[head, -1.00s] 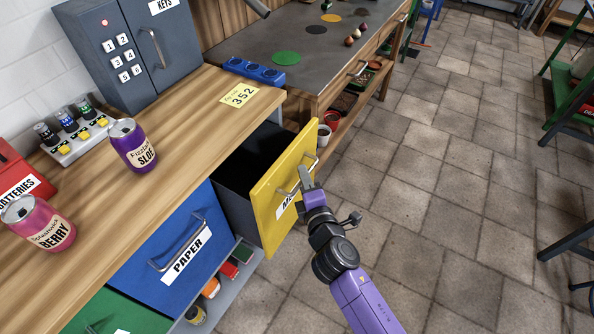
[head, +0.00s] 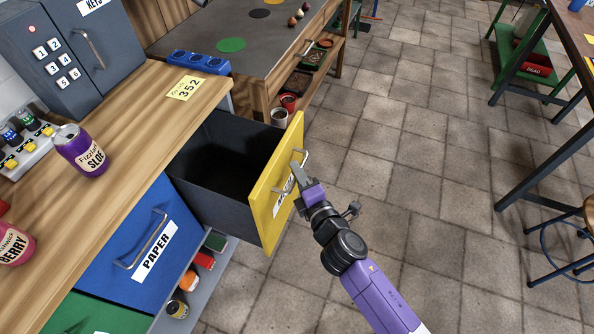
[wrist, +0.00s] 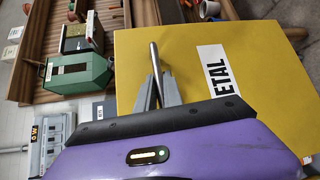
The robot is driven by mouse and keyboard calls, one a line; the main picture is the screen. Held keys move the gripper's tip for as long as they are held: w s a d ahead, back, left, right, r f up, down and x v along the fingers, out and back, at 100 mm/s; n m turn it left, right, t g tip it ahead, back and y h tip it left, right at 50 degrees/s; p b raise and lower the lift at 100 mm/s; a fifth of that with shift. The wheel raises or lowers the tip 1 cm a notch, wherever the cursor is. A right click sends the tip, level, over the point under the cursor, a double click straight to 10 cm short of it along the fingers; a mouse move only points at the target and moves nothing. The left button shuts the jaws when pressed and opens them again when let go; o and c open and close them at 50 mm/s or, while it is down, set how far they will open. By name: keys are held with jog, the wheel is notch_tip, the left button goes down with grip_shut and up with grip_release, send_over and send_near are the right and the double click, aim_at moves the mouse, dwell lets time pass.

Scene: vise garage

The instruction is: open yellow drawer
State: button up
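The yellow drawer (head: 270,200) is pulled well out of the wooden counter, and its dark, empty-looking inside shows in the head view. Its yellow front also fills much of the wrist view (wrist: 240,100), with a label reading "ETAL". My gripper (head: 299,178) is at the drawer's front, at the metal handle (head: 303,157). In the wrist view the fingers (wrist: 158,88) are closed around the handle bar (wrist: 155,60). Part of the handle and label is hidden behind my gripper in the head view.
A blue drawer (head: 140,240) marked "PAPER" is shut to the left. A purple can (head: 82,150) and a yellow note (head: 186,88) are on the counter (head: 120,130). A workbench (head: 225,25) stands behind the open drawer.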

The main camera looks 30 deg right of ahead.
jog(key=o, duration=0.4)
jog(key=shift+b+v, duration=0.7)
jog(key=shift+v, duration=3.25)
